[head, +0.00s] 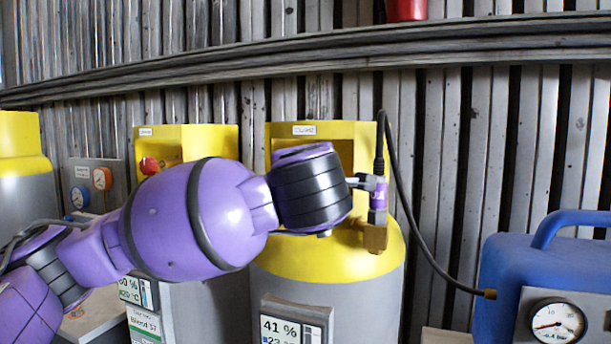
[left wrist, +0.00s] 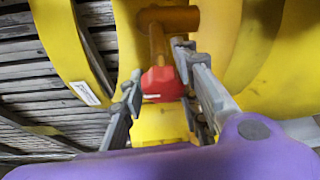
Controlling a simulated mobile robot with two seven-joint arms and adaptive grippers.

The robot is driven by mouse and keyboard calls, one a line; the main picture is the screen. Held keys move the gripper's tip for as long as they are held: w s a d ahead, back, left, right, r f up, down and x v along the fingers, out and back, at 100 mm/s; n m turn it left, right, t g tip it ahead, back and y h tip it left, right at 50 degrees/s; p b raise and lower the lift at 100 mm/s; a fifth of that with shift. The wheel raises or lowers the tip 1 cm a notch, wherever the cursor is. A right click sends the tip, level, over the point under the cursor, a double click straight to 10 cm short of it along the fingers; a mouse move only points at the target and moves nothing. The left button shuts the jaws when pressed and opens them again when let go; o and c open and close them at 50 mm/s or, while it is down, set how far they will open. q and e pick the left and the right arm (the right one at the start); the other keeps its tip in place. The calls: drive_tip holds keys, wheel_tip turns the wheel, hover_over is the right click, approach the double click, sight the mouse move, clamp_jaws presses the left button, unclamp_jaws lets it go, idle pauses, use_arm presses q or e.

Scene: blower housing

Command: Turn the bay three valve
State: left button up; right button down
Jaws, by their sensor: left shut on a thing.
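A red valve knob (left wrist: 162,85) shows in the left wrist view, on a orange-brown stem in front of a yellow cylinder top. The grey fingers of my left gripper (left wrist: 157,72) stand on either side of it and are shut on it. In the head view, my purple left arm reaches from the left to a grey cylinder with a yellow top (head: 325,258). There the wrist hides the knob and most of the gripper. A brass valve body (head: 376,238) shows just right of the wrist. The bay label is too small to read. My right gripper is not in view.
A black hose (head: 402,190) loops right from a purple-and-grey fitting (head: 379,195) and hangs to a brass end. A blue case (head: 505,262) with a round gauge (head: 557,323) stands at right. Another red knob (head: 149,165) is at left. A ledge (head: 450,40) runs above.

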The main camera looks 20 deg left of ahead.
use_arm(q)
drive_tip(key=shift+a+r, duration=0.1)
drive_tip(key=shift+r, duration=0.3)
drive_tip(key=o, duration=1.1)
drive_tip(key=shift+c, duration=0.2)
drive_tip(key=shift+o, duration=0.2)
drive_tip(key=shift+f, duration=0.15)
drive_tip(key=v, duration=1.2)
